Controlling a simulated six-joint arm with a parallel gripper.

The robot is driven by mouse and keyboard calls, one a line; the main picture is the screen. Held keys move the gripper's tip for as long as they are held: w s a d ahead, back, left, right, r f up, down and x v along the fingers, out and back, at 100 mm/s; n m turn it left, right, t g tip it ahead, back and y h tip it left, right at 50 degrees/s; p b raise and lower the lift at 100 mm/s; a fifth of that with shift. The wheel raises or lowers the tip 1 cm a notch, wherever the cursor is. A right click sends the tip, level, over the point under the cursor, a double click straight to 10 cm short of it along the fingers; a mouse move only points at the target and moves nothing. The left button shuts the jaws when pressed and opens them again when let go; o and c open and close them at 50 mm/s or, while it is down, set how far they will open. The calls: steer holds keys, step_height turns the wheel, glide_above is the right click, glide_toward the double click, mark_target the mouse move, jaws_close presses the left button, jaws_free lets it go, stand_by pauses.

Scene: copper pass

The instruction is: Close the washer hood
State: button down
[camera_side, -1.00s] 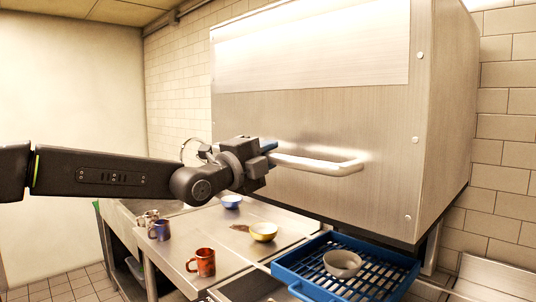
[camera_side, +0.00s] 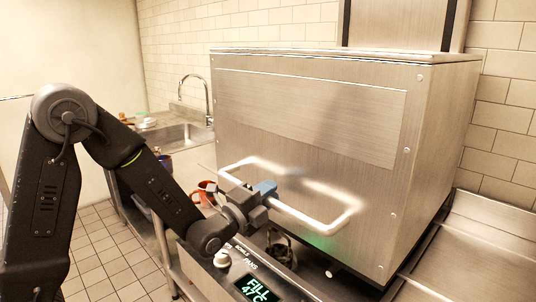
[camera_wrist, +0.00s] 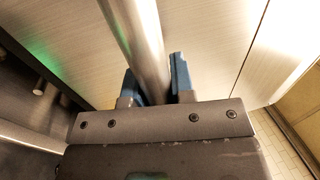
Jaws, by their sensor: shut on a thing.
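The washer hood (camera_side: 300,115) is a large brushed-steel box. In the side view it sits low, its lower front edge down near the machine's front panel. Its bar handle (camera_side: 318,222) runs across the lower front. My gripper (camera_side: 266,190) is shut around the handle bar, toward the bar's left part. In the wrist view the bar (camera_wrist: 140,40) passes between the blue fingertips of my gripper (camera_wrist: 155,82), with the hood face (camera_wrist: 215,40) behind. The blue rack and the bowl are hidden.
A lit display (camera_side: 257,289) and a knob (camera_side: 222,259) are on the front panel below my gripper. A red mug (camera_side: 203,192) stands behind my arm at left. A sink with a tap (camera_side: 209,95) is at back left. A steel counter (camera_side: 470,245) is at right.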

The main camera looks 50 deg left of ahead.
step_height(320, 180, down, 8)
stand_by(0.5)
steer(key=c, duration=1.3)
jaws_free()
steer(key=shift+f, duration=0.1)
steer(key=o, duration=0.3)
steer(key=shift+o, duration=0.2)
steer(key=s+r, duration=0.5)
steer(key=r, duration=0.1)
steer(key=shift+r, duration=0.25)
